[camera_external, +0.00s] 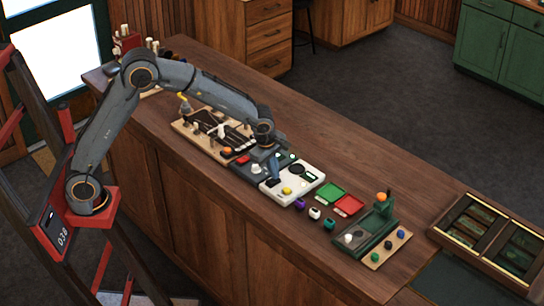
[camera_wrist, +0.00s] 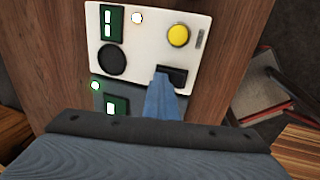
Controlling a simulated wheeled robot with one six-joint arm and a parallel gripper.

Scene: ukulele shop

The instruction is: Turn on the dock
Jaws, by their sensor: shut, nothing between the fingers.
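A white panel (camera_external: 294,193) lies on the wooden counter; it also shows in the wrist view (camera_wrist: 146,48). It carries a yellow round button (camera_wrist: 178,35), a black disc (camera_wrist: 111,60), a green display with bright bars (camera_wrist: 111,22), a small glowing lamp (camera_wrist: 137,17) and a black rectangular piece (camera_wrist: 178,74). A dark panel (camera_external: 246,170) lies beside it, with a green display (camera_wrist: 117,106) and a glowing lamp (camera_wrist: 95,85). Which panel is the dock is not clear. My gripper (camera_external: 274,181) is shut and empty. Its blue fingertips (camera_wrist: 162,72) overlap the black piece; contact cannot be told.
Green and red trays (camera_external: 349,205) and several small coloured pieces lie right of the white panel. A green stand with an orange ball (camera_external: 381,197) is farther right. A wooden board with tools (camera_external: 204,138) lies left. The counter's back strip is clear.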

